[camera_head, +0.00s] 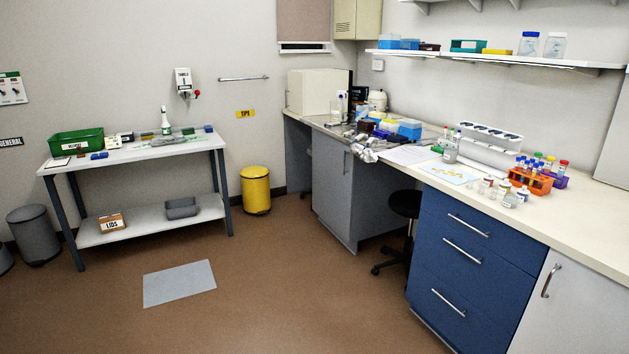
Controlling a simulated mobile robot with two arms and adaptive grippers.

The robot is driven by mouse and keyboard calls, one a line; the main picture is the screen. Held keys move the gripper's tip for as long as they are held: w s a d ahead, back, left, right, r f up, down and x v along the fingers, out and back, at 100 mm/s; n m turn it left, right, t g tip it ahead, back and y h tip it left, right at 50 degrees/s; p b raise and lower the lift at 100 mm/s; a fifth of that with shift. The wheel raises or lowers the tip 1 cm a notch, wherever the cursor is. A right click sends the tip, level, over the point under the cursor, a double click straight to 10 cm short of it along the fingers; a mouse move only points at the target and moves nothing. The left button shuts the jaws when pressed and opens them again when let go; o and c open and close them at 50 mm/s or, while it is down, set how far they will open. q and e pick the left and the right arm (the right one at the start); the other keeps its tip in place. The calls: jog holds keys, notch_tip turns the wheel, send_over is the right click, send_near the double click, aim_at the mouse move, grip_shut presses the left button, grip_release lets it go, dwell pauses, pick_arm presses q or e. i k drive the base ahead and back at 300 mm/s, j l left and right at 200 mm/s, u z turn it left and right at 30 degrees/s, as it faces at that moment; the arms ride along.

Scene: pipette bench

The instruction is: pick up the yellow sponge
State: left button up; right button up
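I cannot single out the yellow sponge for certain. A small flat yellow block (497,51) lies on the wall shelf at the upper right, between a teal tray and the clear jars; it is too small to tell if it is a sponge. Some yellow also shows among the blue and dark boxes (408,129) on the bench, partly hidden. Neither of my grippers is in view.
The long bench (590,205) runs along the right wall above blue drawers (470,255). An orange tube rack (530,181) stands on it. A black stool (404,204), a yellow bin (256,190) and a side table (150,152) stand around. The brown floor is mostly clear.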

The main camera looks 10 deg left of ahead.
aim_at(144, 136)
jog(key=i+j+u, duration=0.6)
jog(key=i, duration=0.2)
jog(key=i+j+u, duration=0.15)
jog(key=i+u, duration=0.5)
jog(key=i, duration=1.75)
jog(key=i+l+u, duration=0.1)
jog(key=i, duration=1.4)
